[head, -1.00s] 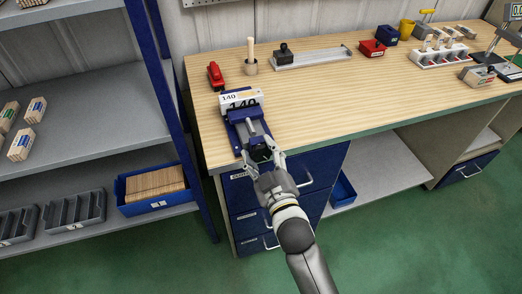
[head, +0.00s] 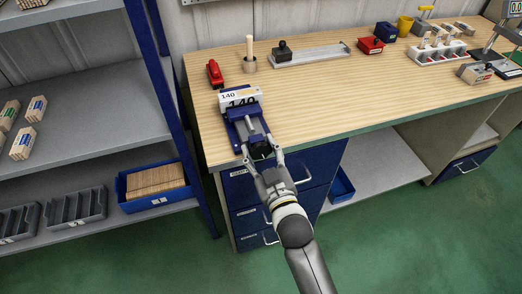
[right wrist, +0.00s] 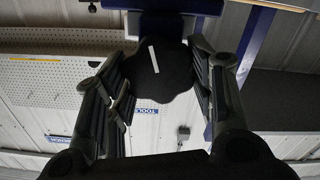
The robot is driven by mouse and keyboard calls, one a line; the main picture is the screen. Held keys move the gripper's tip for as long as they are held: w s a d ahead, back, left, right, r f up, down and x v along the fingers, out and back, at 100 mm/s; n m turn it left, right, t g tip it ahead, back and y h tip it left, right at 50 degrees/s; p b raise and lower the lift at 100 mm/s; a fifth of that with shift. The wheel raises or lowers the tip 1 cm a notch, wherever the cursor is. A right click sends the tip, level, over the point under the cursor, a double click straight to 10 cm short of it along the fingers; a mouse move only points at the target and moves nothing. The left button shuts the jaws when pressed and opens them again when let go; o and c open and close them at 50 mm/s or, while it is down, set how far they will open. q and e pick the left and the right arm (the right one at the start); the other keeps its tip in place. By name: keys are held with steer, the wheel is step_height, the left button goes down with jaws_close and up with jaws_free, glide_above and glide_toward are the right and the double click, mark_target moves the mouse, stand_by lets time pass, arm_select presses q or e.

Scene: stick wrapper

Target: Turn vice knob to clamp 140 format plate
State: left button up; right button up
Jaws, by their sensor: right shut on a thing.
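The blue vice (head: 236,133) stands at the front left edge of the wooden workbench, with its grey screw part in the middle. A white plate marked 140 (head: 228,97) stands upright at the vice's far end. I cannot tell from here how tightly the jaws meet it. The dark vice knob (head: 262,150) faces the front; in the right wrist view the knob (right wrist: 157,72) is black and lobed with a tilted white line. My right gripper (head: 262,154) has its fingers on both sides of the knob and is shut on it. My left gripper is not in view.
A shelf (head: 75,130) stands at the left. The bench middle is clear.

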steer(key=o, duration=1)
steer(key=shift+o, duration=0.2)
steer(key=v, duration=1.2)
